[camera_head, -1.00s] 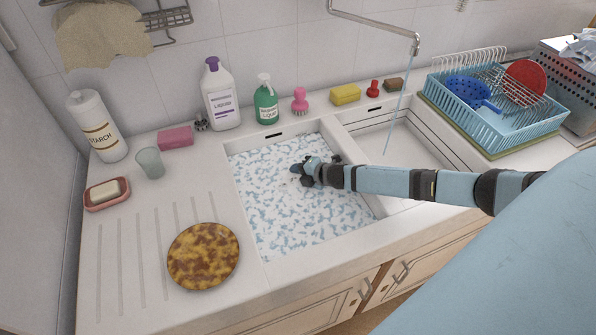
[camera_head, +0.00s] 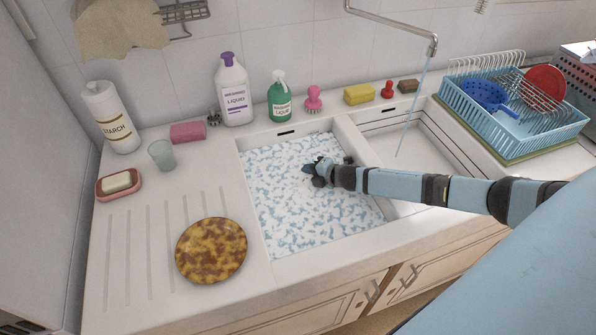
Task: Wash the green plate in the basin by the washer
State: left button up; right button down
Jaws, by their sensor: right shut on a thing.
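The left basin (camera_head: 378,207) is full of white and blue foam. My right gripper (camera_head: 312,170) reaches into it from the right and is shut at the foam's surface. What it holds is hidden by the foam and the gripper. No plate that looks green shows. A round yellow plate (camera_head: 211,250) with brown stains lies on the ribbed drainboard, left of the basin and apart from my gripper. My left gripper is not in view.
Water runs from the tap (camera_head: 433,45) into the right basin (camera_head: 425,150). A blue dish rack (camera_head: 520,130) stands at the right. Bottles (camera_head: 232,92), a glass (camera_head: 161,155), a soap dish (camera_head: 119,185) and sponges (camera_head: 359,95) line the counter.

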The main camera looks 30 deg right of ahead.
jog(key=shift+d, duration=0.65)
jog(key=shift+w+a, duration=0.1)
jog(key=shift+a, duration=0.2)
jog(key=shift+d, duration=0.4)
dwell(0.4)
jog(key=shift+a+p, duration=0.4)
dwell(0.4)
jog(key=shift+d, duration=0.4)
jog(key=shift+a, duration=0.45)
dwell(0.4)
